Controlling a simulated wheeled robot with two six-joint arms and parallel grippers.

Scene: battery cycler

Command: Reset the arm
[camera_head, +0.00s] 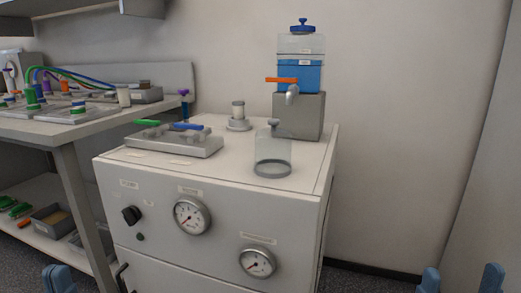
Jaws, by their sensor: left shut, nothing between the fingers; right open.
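My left gripper (58,279) shows at the bottom left edge of the head view, its blue fingers close together and shut with nothing held. My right gripper (459,281) shows at the bottom right, its two blue fingers apart, open and empty. Only the fingertips of both show; the arms behind them are out of view. Both grippers are low in the picture, apart from the cabinet and everything on it.
A white cabinet (150,215) with gauges stands in the middle. On it are a metal tray (165,146) with green and blue handles, a clear container (273,150) and a blue-filled dispenser (300,75). A workbench (60,127) stands left. Floor right of the cabinet looks clear.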

